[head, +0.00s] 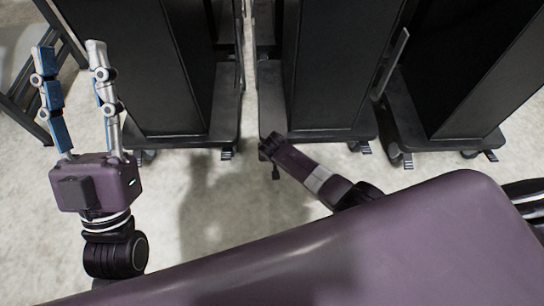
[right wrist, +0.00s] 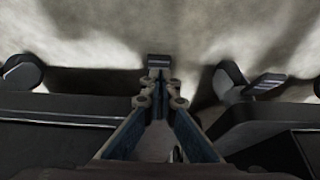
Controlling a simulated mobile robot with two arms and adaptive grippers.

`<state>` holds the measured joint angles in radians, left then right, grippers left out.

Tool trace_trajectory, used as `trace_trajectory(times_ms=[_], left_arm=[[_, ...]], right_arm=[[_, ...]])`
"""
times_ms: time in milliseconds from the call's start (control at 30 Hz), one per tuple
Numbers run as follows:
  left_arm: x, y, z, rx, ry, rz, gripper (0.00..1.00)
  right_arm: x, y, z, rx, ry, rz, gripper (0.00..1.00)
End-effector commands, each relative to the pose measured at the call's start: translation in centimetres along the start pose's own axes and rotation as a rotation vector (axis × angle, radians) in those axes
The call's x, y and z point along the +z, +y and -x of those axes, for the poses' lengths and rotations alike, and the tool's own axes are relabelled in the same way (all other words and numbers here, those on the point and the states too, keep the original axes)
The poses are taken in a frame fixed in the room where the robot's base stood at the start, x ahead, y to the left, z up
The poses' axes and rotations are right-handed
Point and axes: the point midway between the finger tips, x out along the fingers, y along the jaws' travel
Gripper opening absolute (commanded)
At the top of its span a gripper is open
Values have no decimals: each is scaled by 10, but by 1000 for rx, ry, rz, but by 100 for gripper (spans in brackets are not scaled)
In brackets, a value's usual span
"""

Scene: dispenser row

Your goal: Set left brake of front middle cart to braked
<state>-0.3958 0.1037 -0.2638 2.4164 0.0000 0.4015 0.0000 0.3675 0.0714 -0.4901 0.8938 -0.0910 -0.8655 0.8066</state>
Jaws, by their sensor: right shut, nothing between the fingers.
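The front middle cart (head: 320,75) is a tall dark cart on a grey base (head: 355,128). Its left brake pedal (head: 276,172) shows partly below my right arm, and in the right wrist view the pedal (right wrist: 158,61) lies just beyond my fingertips. My right gripper (right wrist: 159,82) is shut and empty, at or right by this pedal; I cannot tell if they touch. In the head view its fingers are hidden under the wrist. The cart's right brake pedal (head: 364,147) sticks out at the other corner. My left gripper (head: 68,55) is open and empty, fingers up, at left.
A left cart (head: 165,70) and a right cart (head: 470,65) flank the middle one, with narrow gaps. The left cart's right pedal (head: 227,154) is close to my right gripper. A dark metal frame (head: 22,95) stands at far left. The floor in front (head: 215,205) is clear.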

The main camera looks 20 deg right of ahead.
Motion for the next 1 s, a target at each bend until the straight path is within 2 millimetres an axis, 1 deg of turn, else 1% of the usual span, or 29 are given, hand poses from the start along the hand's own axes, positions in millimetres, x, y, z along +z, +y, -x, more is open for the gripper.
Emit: trace_trajectory(times_ms=[67, 233, 467, 600, 767, 1000], left_arm=[[17, -2, -2, -3, -85, -5, 40], [55, -6, 4, -10, -264, -13, 40], [103, -13, 24, -22, -506, -22, 40], [129, -17, 43, -30, -654, -27, 40], [154, -22, 70, -40, -822, -32, 40], [181, -30, 120, -58, -1075, -36, 40]], right_arm=[[-2, 2, 5, 1, -1, -1, 0], [-6, 5, 10, 1, -1, -2, 0], [-7, 7, 20, 0, 0, -1, 0], [-5, 7, 29, 0, -1, 0, 0], [-3, 7, 39, 0, -1, -1, 0], [0, 7, 54, 0, 0, 0, 0]])
